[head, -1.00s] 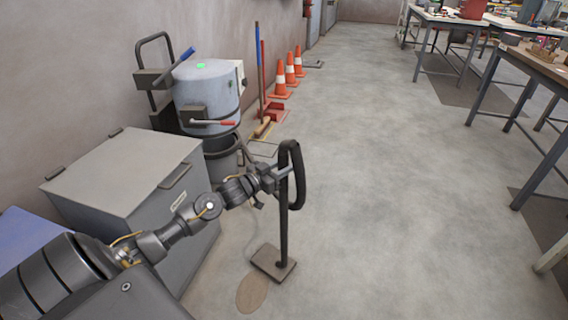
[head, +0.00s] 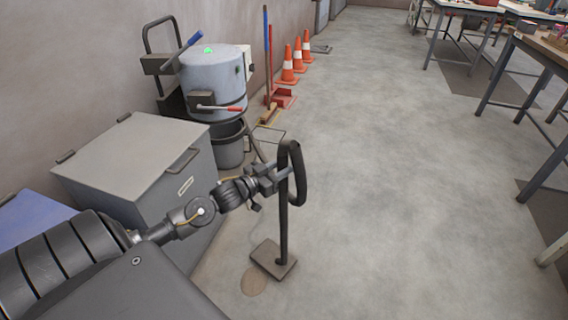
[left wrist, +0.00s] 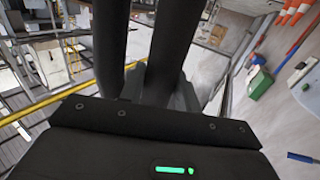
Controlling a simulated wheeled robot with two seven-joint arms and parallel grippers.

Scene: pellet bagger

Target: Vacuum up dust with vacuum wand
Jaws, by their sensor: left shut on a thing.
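The vacuum wand (head: 283,222) is a dark upright tube with a looped top and a flat floor head (head: 273,260). The head rests on the floor, beside and partly over the edge of a brownish dust patch (head: 253,283). My left gripper (head: 284,173) is shut on the wand's tube below the loop. In the left wrist view, the fingers (left wrist: 160,88) close around a dark tube (left wrist: 173,45), with another dark tube beside it. The vacuum drum (head: 212,85), grey-blue with a green light, stands behind my left arm. My right gripper is not in view.
A grey lidded box (head: 135,155) and a blue surface (head: 30,225) stand at the left. Orange cones (head: 288,65) and a broom (head: 268,60) line the wall. Workbenches (head: 535,50) stand at the right. The middle floor is clear.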

